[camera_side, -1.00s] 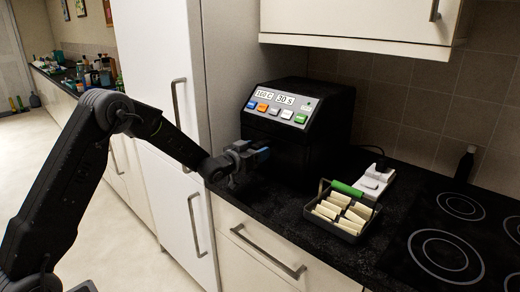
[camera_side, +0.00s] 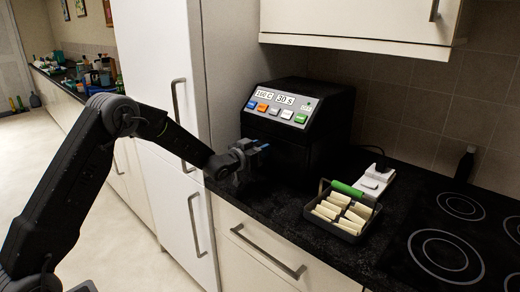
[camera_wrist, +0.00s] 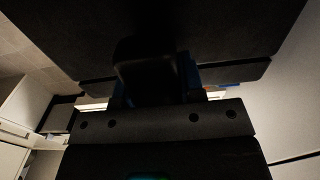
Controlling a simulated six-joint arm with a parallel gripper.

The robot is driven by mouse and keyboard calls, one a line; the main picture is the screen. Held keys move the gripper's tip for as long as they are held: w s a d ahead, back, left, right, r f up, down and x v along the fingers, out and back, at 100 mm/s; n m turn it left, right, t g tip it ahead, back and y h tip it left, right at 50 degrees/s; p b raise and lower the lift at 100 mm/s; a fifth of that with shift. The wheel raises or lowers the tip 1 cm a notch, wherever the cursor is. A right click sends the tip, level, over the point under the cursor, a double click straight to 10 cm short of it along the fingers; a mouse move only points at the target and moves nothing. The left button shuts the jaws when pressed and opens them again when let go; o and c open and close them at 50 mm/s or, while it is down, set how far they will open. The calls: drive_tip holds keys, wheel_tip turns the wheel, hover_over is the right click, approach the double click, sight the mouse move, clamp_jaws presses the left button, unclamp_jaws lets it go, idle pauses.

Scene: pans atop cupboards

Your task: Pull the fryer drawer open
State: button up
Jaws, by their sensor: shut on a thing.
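The black air fryer (camera_side: 300,115) stands on the dark worktop against the wall, with a sloped panel of buttons and two displays reading 160 C and 30 S. My gripper (camera_side: 262,148) is at the fryer's left front, its blue fingertips pointing at the front face. In the wrist view my gripper (camera_wrist: 157,92) is shut on a dark block, which looks like the fryer drawer handle (camera_wrist: 145,65). The drawer front is too dark in both views to show any gap. The side view hides the grip itself.
A black basket (camera_side: 322,222) of pale sticks with a green handle (camera_side: 347,188) sits right of the fryer. Behind it is a white power strip (camera_side: 374,181). A hob (camera_side: 445,250) lies far right. A tall white cupboard (camera_side: 165,70) stands left.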

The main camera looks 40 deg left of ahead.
clamp_jaws()
drive_tip(key=shift+s, duration=0.15)
drive_tip(key=s, duration=2.5)
drive_tip(key=shift+s, duration=0.25)
drive_tip(key=o, duration=0.8)
unclamp_jaws()
drive_tip(key=shift+o, duration=0.2)
